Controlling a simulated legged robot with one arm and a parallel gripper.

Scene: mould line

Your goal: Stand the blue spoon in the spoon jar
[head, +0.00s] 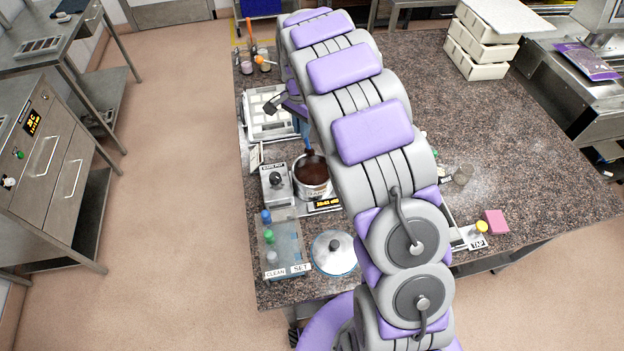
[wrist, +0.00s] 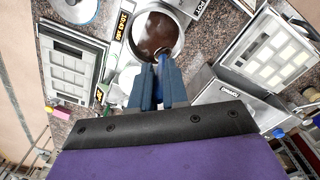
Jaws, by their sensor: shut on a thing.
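My gripper (wrist: 160,84) shows in the wrist view with its dark blue fingers shut on the blue spoon (wrist: 161,60). The spoon's lower part reaches over the pot of brown chocolate (wrist: 157,22); how deep its tip is, I cannot tell. In the head view the pot (head: 313,188) stands left of my arm, with a blue piece just above it; my arm hides most of the gripper. At the table's back left, small jars (head: 264,64) stand near an upright orange handle (head: 249,32). I cannot tell for sure which is the spoon jar.
A white mould tray (head: 268,125) lies behind the pot. A lidded pan (head: 334,250) and a bin with coloured knobs (head: 282,250) are in front. White stacked moulds (head: 480,44) stand at the back right. The right of the granite table (head: 530,140) is mostly clear.

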